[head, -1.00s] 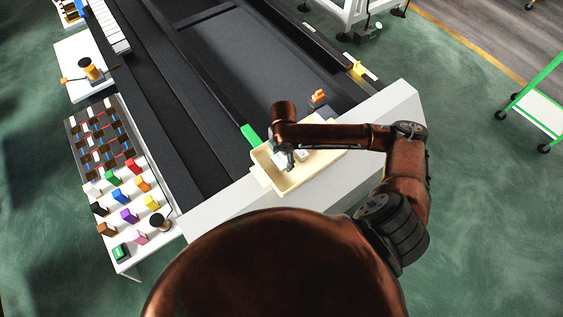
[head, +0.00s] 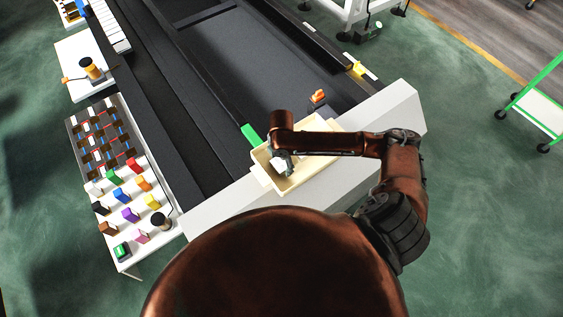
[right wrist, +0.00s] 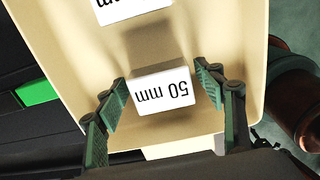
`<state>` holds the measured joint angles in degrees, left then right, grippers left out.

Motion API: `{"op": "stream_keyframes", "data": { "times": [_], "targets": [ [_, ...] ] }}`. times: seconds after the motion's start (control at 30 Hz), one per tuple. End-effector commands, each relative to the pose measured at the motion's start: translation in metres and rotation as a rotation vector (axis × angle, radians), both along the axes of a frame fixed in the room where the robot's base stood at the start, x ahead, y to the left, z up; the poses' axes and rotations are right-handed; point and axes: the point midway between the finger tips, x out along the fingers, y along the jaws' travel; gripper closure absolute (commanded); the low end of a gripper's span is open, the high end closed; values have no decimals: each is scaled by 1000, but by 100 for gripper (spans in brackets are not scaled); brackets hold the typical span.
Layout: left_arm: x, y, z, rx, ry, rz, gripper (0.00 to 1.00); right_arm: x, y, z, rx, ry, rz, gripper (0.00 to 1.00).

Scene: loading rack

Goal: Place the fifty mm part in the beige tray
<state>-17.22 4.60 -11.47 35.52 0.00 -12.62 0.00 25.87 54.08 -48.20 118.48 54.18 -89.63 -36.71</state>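The beige tray (head: 312,172) lies at the near end of the dark bed in the head view. It also shows in the right wrist view (right wrist: 230,30). My right gripper (right wrist: 161,80) is over the tray with its two green-grey fingers on either side of a white part labelled 50 mm (right wrist: 163,90). Another white labelled part (right wrist: 130,8) is in the tray, cut off at the top edge. My left gripper is not in view.
A green block (head: 250,134) is by the tray's left side, and an orange piece (head: 318,96) is beyond it. A white table (head: 128,240) with several coloured blocks stands at the left. A pale raised edge (head: 400,105) runs along the bed's near end.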

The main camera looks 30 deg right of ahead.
Motion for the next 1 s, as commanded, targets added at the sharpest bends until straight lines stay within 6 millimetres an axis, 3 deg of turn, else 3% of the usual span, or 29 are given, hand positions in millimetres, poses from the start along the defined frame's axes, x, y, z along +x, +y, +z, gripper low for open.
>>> {"op": "stream_keyframes", "data": {
  "times": [0.43, 0.8, 1.0],
  "targets": [
    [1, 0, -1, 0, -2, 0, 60, 1, 0, 10, 0, -1, 0, 33],
    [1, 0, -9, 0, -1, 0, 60, 2, 0, 83, -1, -5, 1, 33],
    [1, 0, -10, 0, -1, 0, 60, 1, 0, 112, 0, -2, 0, 33]
  ]
}}
